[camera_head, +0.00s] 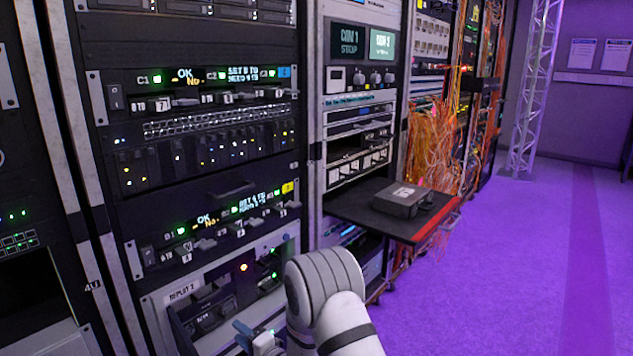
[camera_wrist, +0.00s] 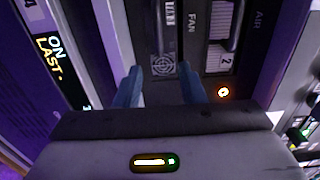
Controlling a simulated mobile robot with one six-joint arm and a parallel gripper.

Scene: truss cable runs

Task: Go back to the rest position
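My gripper (camera_wrist: 161,82) shows in the wrist view as two blue fingers, apart, with nothing seen held between them. In the head view my white arm rises from the bottom middle, and my gripper (camera_head: 243,332) is low, in front of the lower rack unit marked REPLOT 2 (camera_head: 183,292). I cannot tell if it touches the unit. No rest position is marked in view.
Equipment racks (camera_head: 205,150) fill the left and middle. A pull-out shelf (camera_head: 350,208) bearing a dark box (camera_head: 402,200) juts out right of my arm. Orange cables (camera_head: 440,145) hang behind it. The purple floor (camera_head: 530,260) at the right is clear, with a truss (camera_head: 537,85) beyond.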

